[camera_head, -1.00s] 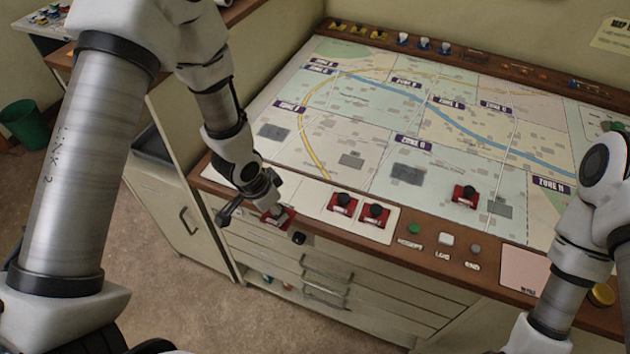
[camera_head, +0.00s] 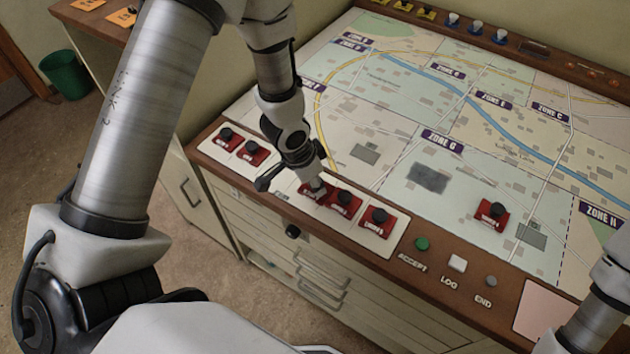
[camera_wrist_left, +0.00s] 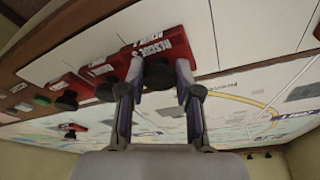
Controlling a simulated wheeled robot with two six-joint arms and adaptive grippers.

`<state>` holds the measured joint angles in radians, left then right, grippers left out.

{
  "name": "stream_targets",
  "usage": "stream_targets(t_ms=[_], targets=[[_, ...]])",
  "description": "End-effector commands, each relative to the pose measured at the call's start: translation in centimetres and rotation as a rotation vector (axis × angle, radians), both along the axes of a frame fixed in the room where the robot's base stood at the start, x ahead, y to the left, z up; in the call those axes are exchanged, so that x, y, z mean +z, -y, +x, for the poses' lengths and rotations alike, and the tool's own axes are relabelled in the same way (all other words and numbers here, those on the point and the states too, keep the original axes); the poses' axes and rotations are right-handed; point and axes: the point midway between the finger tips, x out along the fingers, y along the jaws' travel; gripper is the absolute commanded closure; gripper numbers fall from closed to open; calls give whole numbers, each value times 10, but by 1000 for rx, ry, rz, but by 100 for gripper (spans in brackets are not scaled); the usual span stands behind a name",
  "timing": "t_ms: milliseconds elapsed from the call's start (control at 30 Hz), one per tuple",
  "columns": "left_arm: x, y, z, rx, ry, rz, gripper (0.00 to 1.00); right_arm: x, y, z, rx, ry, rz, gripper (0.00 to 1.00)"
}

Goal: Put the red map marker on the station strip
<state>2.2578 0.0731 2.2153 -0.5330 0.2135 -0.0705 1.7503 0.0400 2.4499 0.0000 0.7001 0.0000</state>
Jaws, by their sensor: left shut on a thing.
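My left gripper (camera_head: 318,184) is shut on a red map marker (camera_head: 312,195) with a dark knob, at the front edge of the map console. In the left wrist view, the gripper (camera_wrist_left: 160,78) has its fingers on both sides of the knob, and the red plate (camera_wrist_left: 158,42) with white lettering shows beyond. The held marker is over the white station strip (camera_head: 374,243), close beside another red marker (camera_head: 344,204). I cannot tell whether it touches the strip. My right gripper is out of view; only part of that arm shows.
More red markers stand on the strip at the right (camera_head: 378,221) and at the left (camera_head: 252,152). One red marker (camera_head: 491,215) stands on the map. ACCEPT (camera_head: 422,243), LOG (camera_head: 457,263) and END (camera_head: 491,281) buttons lie right of the strip.

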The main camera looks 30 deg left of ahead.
Motion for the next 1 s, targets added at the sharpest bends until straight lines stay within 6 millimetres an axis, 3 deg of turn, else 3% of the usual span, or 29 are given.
stream_targets(t_ms=[67,100,133,167,433,567,767,900,1000], targets=[[-4,0,0,0,0,0,100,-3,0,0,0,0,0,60],[-3,0,0,0,0,0,56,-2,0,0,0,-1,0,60],[-3,0,0,0,0,0,46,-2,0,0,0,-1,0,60],[-3,0,0,0,0,0,42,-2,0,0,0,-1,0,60],[-2,0,0,0,0,0,42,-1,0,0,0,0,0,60],[8,-1,-1,1,3,-1,42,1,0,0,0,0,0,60],[54,-7,-11,1,6,-1,42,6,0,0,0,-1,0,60],[92,-12,-20,1,4,-1,42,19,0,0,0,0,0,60],[109,-15,-24,1,3,-1,42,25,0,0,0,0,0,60]])
